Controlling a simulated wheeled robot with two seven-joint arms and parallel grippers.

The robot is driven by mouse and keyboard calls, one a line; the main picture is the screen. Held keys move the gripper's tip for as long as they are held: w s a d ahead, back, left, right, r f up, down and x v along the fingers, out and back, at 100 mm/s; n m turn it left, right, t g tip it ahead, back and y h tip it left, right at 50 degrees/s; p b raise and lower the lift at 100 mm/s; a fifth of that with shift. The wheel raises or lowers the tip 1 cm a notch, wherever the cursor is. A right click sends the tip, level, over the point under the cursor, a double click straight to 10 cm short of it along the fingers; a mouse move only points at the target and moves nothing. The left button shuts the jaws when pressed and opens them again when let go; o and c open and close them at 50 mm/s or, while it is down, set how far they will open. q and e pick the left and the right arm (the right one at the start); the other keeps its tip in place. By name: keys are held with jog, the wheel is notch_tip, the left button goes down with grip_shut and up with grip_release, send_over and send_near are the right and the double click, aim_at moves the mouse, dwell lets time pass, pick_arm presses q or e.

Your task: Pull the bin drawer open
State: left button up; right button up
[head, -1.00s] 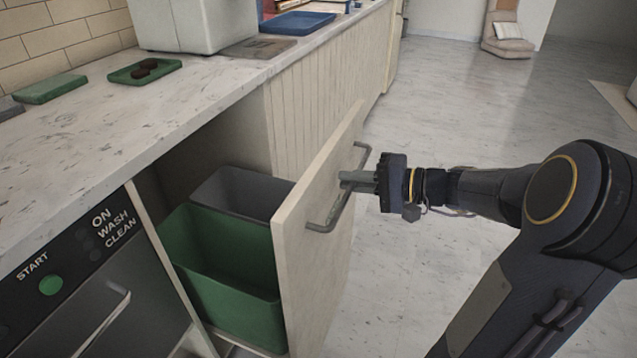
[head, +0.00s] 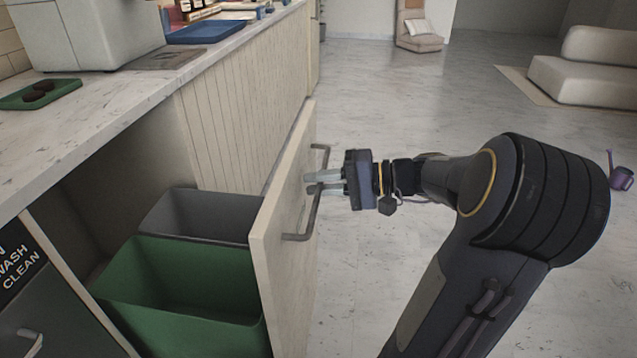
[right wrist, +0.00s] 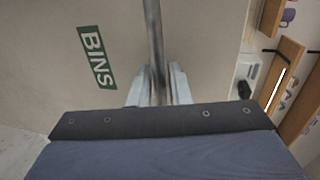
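The bin drawer's pale front panel (head: 280,230) stands well out from the counter. Behind it, a green bin (head: 185,290) and a grey bin (head: 200,215) show in the open drawer. The panel carries a metal bar handle (head: 314,215), also seen in the right wrist view (right wrist: 154,40). My right gripper (head: 312,182) is at the handle, its two fingers on either side of the bar. The fingers are slightly apart, with a narrow gap around the bar, so the gripper looks open. A "BINS" label (right wrist: 96,58) shows on the panel. My left gripper is out of view.
The marble counter (head: 110,110) runs along the left, with a green tray (head: 62,93) and a blue tray (head: 205,32) on it. A dark machine front (head: 50,310) is left of the drawer. The floor (head: 400,90) beyond the drawer is open.

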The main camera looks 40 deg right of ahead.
jog(key=shift+o, duration=1)
jog(key=p+v, duration=0.1)
jog(key=v, duration=0.6)
jog(key=shift+s+d, duration=0.2)
jog(key=shift+s, duration=0.1)
jog(key=shift+r, duration=0.1)
